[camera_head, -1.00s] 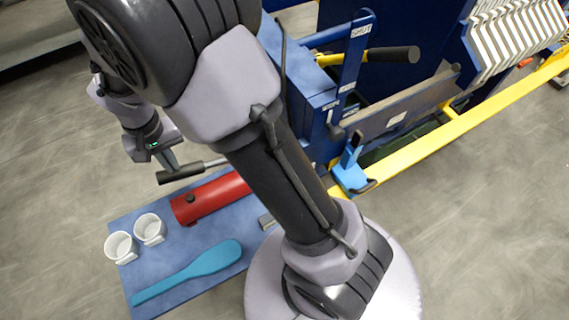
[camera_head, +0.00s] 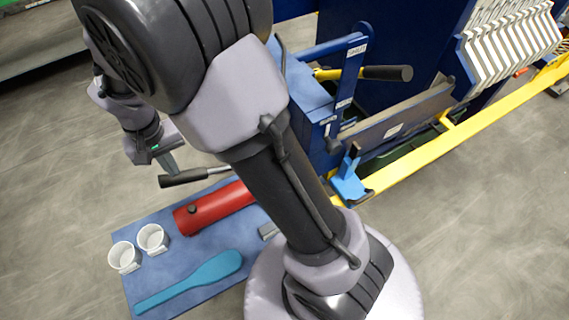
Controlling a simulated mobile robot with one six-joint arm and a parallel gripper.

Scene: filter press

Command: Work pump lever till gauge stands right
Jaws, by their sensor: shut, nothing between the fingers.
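The red pump cylinder (camera_head: 212,207) lies on the blue plate (camera_head: 165,275) at lower left. Its lever has a black grip (camera_head: 181,179) that sticks out to the left above the cylinder. My gripper (camera_head: 170,163) is shut and empty, with its fingertips close above the black grip. I cannot tell whether they touch it. My arm crosses the middle of the view and hides the right part of the pump.
The blue press frame (camera_head: 350,70) with a black-handled lever (camera_head: 385,73) and a yellow rail (camera_head: 450,135) stand at the right. Grey floor is clear at left.

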